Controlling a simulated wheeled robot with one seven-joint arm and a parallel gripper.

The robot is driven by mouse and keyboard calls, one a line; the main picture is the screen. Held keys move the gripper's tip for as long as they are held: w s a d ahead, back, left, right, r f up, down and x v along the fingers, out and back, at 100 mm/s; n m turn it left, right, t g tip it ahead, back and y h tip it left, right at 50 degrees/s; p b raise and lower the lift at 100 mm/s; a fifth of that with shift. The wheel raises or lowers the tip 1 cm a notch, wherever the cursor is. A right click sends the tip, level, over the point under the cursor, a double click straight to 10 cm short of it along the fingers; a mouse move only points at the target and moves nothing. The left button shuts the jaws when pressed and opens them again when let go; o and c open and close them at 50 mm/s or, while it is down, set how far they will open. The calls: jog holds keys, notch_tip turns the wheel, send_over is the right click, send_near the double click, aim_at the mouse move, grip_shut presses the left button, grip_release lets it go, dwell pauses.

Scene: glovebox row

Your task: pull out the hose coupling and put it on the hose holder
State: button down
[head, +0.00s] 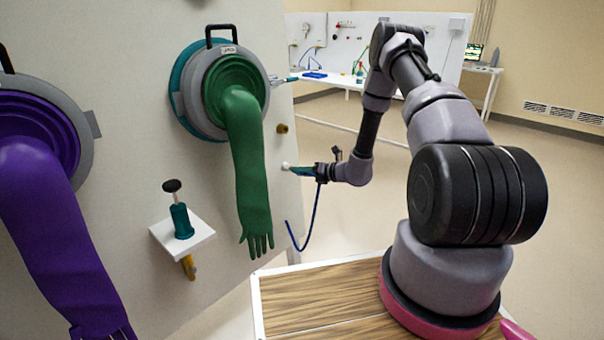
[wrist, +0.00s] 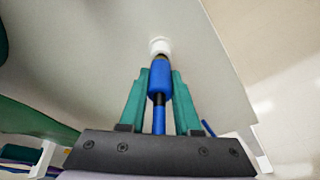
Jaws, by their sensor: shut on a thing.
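The hose coupling (wrist: 159,80) is a blue sleeve with a dark end, in the middle of the wrist view. My gripper (wrist: 158,88) is shut on it, one teal finger on each side. The coupling's far end meets or lies right before a white round fitting (wrist: 160,45) on the pale panel; I cannot tell whether it is still seated. In the head view my gripper (head: 298,170) is at the panel's right edge, by the white fitting (head: 285,166). The blue hose (head: 312,222) hangs below in a loop. I cannot clearly identify the hose holder.
A green glove (head: 245,165) hangs from its port just left of my gripper. A brass-coloured knob (head: 282,128) sits above it. A white shelf (head: 200,243) with a teal plunger (head: 181,221) juts out lower left. A purple glove (head: 50,230) hangs far left. Right of the panel is open floor.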

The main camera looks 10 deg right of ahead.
jog(key=shift+w+a, duration=0.35)
jog(key=shift+w, duration=0.05)
jog(key=c, duration=0.5)
grip_release()
jog(key=shift+c, duration=0.2)
jog(key=v, duration=1)
jog(key=shift+s+d, duration=0.25)
